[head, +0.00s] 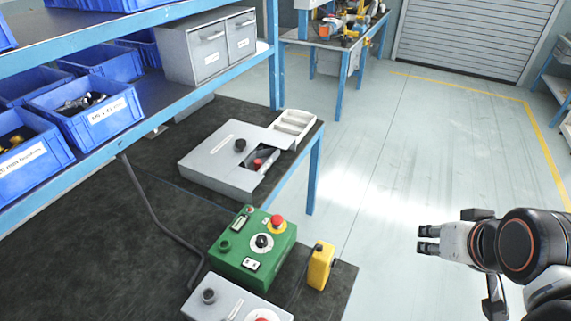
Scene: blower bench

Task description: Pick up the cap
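A small round black piece (240,145) that looks like a cap stands on top of the light grey box (215,165) on the dark bench. Another dark round piece (208,295) sits on the grey panel (232,303) at the bottom edge; I cannot tell which of them is the cap. My gripper (428,240) is at the right, over the floor and well away from the bench. Nothing shows held in it. Its two fingertips lie close together, and I cannot tell how far they are open.
A green control box (253,250) with a red button and a yellow box (320,265) stand near the bench's right edge. A grey tray (293,124) lies behind the grey box. Shelves with blue bins (92,110) overhang the bench's left side. The floor between bench and gripper is clear.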

